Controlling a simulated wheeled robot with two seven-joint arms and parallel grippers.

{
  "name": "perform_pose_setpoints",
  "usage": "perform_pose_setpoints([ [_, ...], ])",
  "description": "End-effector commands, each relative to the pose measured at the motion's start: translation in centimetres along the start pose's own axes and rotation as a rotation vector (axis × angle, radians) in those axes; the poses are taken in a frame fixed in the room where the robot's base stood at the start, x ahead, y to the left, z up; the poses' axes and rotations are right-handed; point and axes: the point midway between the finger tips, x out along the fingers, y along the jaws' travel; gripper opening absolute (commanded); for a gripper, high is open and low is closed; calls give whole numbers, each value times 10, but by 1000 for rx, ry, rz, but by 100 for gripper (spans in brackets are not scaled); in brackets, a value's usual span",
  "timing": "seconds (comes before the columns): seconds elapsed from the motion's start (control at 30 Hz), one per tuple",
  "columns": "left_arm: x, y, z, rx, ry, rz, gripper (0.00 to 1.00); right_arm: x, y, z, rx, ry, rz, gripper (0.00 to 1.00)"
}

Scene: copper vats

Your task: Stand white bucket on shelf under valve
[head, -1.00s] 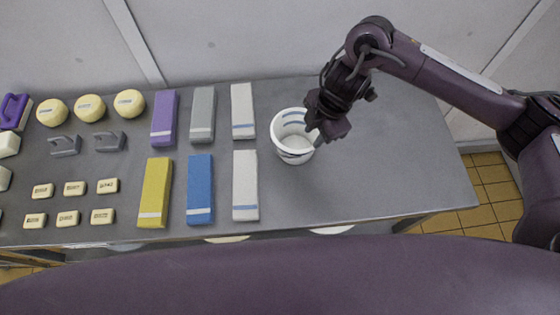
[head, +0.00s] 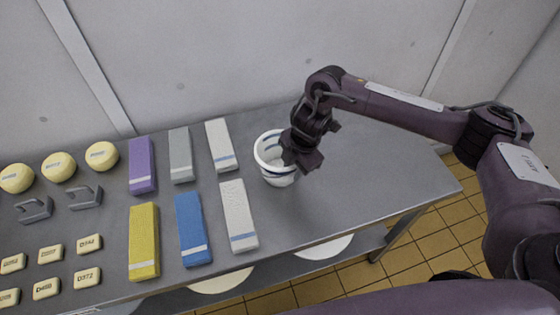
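The white bucket (head: 268,161) with blue bands stands upright at the right end of the row of folded cloths on the grey table. Its mouth faces up. My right gripper (head: 300,163) is at the bucket's right rim, pointing down and overlapping it in the picture. The fingertips are dark and partly hidden, so whether they are closed on the rim does not show. My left gripper is not in view. No valve is in view.
The grey table (head: 375,180) is clear right of the bucket. Folded cloths, including a blue one (head: 193,230), lie left, with soaps and yellow round cheeses (head: 58,167) beyond. A lower shelf (head: 275,268) under the table holds white round things. A wall stands behind.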

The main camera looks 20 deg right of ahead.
Motion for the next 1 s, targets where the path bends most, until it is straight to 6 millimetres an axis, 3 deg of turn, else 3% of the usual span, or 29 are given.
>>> perform_pose_setpoints([
  [0.1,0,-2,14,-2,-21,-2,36,4,0,0,0,-1,0,30],
  [0.27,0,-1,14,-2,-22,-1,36,4,0,0,0,-1,0,28],
  [0.5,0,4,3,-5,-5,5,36,3,0,0,0,-1,1,0],
  [1.0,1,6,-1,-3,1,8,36,-1,2,0,0,0,3,0],
])
